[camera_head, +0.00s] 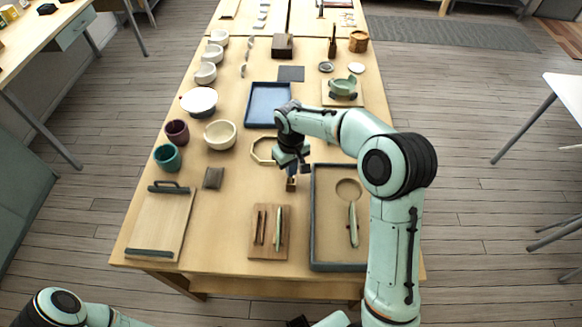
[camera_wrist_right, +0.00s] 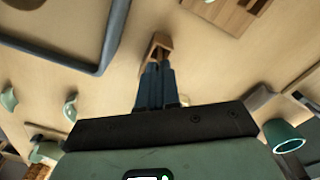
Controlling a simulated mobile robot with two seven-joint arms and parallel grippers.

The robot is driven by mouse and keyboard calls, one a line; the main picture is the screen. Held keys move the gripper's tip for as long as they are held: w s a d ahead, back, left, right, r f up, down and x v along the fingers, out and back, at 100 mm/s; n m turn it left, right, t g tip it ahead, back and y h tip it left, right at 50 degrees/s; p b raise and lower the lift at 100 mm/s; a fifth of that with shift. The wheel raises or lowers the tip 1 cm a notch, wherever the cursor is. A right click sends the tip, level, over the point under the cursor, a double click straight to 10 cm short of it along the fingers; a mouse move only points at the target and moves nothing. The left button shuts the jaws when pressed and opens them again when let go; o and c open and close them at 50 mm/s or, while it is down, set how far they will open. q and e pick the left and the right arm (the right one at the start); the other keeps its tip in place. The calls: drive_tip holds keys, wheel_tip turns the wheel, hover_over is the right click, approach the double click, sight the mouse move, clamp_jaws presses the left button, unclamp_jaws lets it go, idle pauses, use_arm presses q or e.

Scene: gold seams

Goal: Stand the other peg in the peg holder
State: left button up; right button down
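My right gripper (camera_head: 291,174) points down over the middle of the table. Its dark blue fingers (camera_wrist_right: 156,88) are close together in the right wrist view. A small brown wooden block (camera_head: 291,185) with a dark recess is right at the fingertips; it also shows in the wrist view (camera_wrist_right: 158,44). It may be the peg holder, but I cannot tell for sure. No peg can be made out clearly; whether a thin one is between the fingers is hidden. Part of my left arm shows at the lower left, its gripper out of view.
A grey-rimmed tray (camera_head: 317,258) lies right of the block, a wooden board with slim tools (camera_head: 257,251) in front. An octagonal ring (camera_head: 255,158), a blue tray (camera_head: 250,104) and several bowls, including a cream one (camera_head: 221,135), stand behind and left.

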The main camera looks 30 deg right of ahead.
use_arm(q)
drive_tip(key=shift+s+f, duration=0.1)
use_arm(e)
drive_tip(key=shift+f, duration=0.25)
idle(0.3)
drive_tip(key=c, duration=0.8)
unclamp_jaws()
drive_tip(key=shift+r, duration=0.1)
drive_tip(key=shift+r+p, duration=1.35)
drive_tip(key=shift+r, duration=1.6)
use_arm(q)
drive_tip(key=w+r, duration=0.3)
drive_tip(key=shift+w+r, duration=0.1)
drive_tip(key=shift+r, duration=0.3)
